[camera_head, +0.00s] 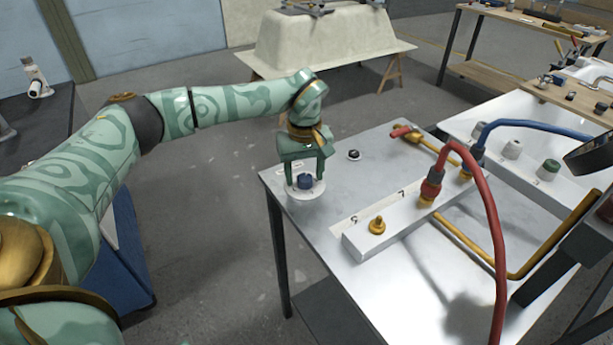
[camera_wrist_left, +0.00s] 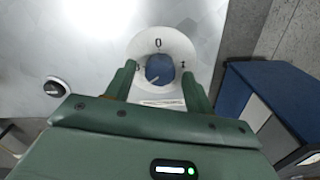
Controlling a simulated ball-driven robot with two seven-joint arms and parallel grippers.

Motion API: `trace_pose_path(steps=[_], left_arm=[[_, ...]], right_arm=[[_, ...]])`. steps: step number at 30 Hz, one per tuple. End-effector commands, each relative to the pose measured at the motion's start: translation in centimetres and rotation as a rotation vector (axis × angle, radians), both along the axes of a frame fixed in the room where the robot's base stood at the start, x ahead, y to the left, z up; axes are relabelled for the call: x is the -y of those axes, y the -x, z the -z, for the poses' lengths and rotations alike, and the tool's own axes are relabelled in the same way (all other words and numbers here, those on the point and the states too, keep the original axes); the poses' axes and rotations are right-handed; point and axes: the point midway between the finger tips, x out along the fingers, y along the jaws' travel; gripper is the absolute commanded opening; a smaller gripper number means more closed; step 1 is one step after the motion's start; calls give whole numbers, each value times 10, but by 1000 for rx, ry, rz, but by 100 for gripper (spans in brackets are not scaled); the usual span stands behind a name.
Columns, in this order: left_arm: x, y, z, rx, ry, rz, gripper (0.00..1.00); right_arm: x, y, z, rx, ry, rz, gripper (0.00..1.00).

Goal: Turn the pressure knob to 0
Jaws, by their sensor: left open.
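The pressure knob (camera_head: 305,181) is blue and sits on a round white dial plate at the near-left corner of the metal table. In the left wrist view the knob (camera_wrist_left: 159,68) is at the centre of the dial (camera_wrist_left: 178,43), with a "0" at the top and smaller marks at left and right. A small pale mark shows on the knob's lower left; its exact pointing is hard to read. My left gripper (camera_head: 305,174) is above the dial, open, with one finger on each side of the knob. Whether the fingers touch it is unclear. My right gripper is not in view.
A small black knob (camera_head: 353,154) stands beside the dial. A white manifold block (camera_head: 400,215) with a brass fitting and red and blue hoses lies to the right. The red hose (camera_head: 490,220) arches over the table. A bathtub shell (camera_head: 320,42) stands behind.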

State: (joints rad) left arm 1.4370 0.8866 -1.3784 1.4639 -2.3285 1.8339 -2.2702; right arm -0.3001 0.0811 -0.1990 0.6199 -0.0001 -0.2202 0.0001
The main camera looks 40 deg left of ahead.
Motion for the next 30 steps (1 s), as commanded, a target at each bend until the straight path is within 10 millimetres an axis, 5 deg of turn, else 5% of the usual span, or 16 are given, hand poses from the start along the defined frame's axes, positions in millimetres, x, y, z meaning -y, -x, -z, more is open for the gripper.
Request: trace_pose_path(steps=[10,15,30], left_arm=[[0,0,4,2,0,0,54],[0,0,4,1,1,0,9],[0,0,0,3,0,-105,9]], right_arm=[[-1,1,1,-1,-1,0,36],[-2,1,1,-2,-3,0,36],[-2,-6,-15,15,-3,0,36]])
